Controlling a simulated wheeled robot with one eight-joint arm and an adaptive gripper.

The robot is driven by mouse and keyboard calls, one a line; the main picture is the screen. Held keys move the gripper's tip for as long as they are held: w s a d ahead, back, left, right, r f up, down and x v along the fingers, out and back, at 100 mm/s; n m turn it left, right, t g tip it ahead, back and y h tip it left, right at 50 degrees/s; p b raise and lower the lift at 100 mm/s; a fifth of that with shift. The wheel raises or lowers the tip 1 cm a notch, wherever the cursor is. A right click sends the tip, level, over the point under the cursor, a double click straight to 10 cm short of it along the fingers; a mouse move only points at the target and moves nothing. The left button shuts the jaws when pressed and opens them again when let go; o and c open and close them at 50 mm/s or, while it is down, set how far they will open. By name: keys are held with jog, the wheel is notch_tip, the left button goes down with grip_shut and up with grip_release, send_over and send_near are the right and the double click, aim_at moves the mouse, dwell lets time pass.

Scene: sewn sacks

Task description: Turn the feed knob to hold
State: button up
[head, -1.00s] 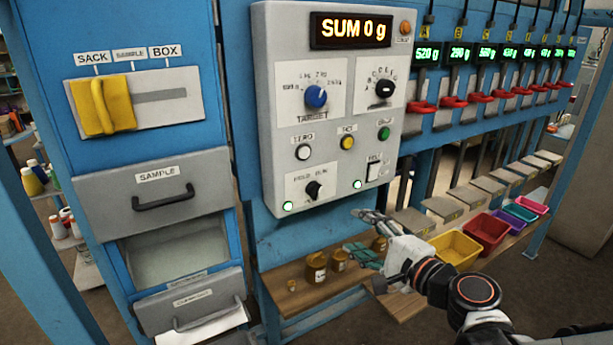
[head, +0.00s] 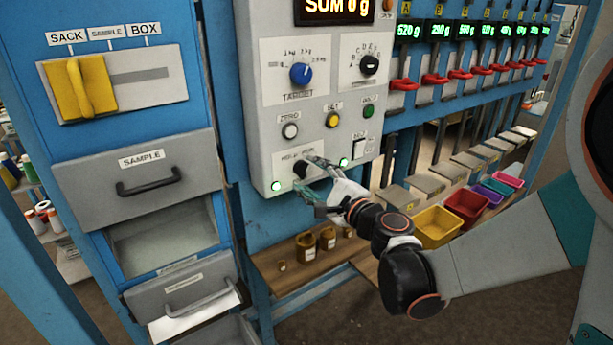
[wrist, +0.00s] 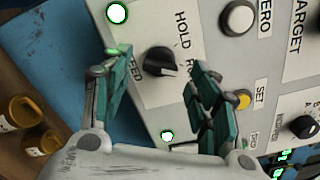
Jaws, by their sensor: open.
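The feed knob (wrist: 160,62) is a small black rotary knob on a white plate marked HOLD and RUN, low on the grey control panel (head: 255,120). In the head view the feed knob (head: 300,170) is partly beside my fingers. My gripper (head: 318,178) is at the panel's lower part, just right of the knob. In the wrist view my gripper (wrist: 158,80) is open, with one green-padded finger on each side of the knob and a gap on both sides. I cannot tell which mark the knob points to.
A blue target knob (head: 301,74), a black letter knob (head: 369,64) and white, yellow and green buttons sit above on the panel. Green lamps flank the knob plate. A wooden shelf (head: 285,284) with brown jars (head: 306,245) and coloured bins (head: 437,228) lie below.

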aim_at(303, 169)
jog(key=shift+x, duration=1.4)
jog(key=c, duration=1.1)
jog(key=shift+o, duration=0.2)
jog(key=n+b, duration=0.1)
jog(key=n, duration=1.1)
